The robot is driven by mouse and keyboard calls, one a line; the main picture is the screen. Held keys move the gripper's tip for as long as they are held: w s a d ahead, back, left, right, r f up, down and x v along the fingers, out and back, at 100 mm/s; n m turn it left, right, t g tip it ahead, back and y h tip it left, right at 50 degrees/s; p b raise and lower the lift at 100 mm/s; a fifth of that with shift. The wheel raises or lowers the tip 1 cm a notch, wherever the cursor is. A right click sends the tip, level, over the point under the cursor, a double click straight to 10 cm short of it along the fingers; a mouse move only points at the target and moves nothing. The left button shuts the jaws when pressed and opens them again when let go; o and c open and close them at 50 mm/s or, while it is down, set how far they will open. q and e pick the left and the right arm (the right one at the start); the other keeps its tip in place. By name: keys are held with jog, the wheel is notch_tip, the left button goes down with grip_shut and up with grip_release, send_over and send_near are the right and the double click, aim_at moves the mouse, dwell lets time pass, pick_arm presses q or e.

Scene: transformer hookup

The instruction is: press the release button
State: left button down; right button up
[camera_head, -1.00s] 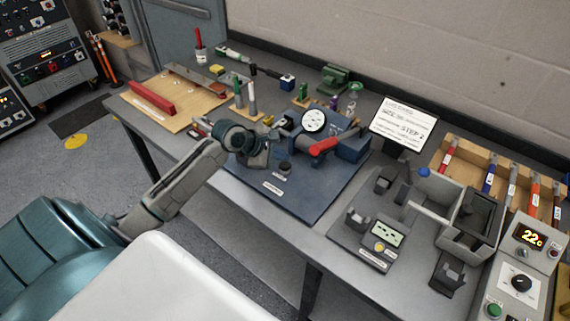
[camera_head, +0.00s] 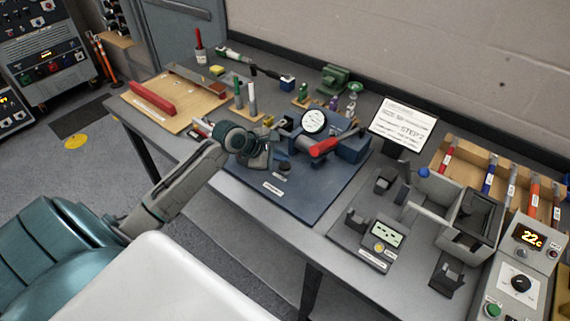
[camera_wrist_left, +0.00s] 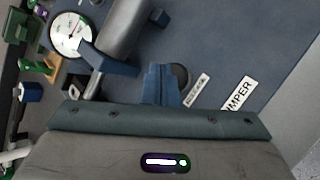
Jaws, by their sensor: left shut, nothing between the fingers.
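The release button (camera_head: 284,167) is a small dark round knob on the blue base plate (camera_head: 318,192) of the crimper, beside a small white label. In the left wrist view the button (camera_wrist_left: 181,74) shows just right of my fingertips and is partly hidden by them. My left gripper (camera_head: 267,160) is shut and empty, pointing down beside the button. In the left wrist view its fingers (camera_wrist_left: 160,68) are together. I cannot tell whether they touch the button. My right gripper is in neither view.
The crimper's red handle (camera_head: 324,146) and round gauge (camera_head: 314,120) stand just behind the button. A grey fixture with a small display (camera_head: 388,234) is to the right. A wooden board with a red bar (camera_head: 152,98) lies left. The front of the blue plate is clear.

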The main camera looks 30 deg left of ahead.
pick_arm(q)
jog(key=shift+f+p, duration=0.2)
jog(key=shift+p, duration=0.1)
jog(key=shift+f, duration=0.1)
jog(key=shift+f, duration=0.45)
dwell(0.7)
jog(key=shift+r+p, duration=0.85)
jog(key=shift+p, duration=0.7)
jog(key=shift+r, duration=0.1)
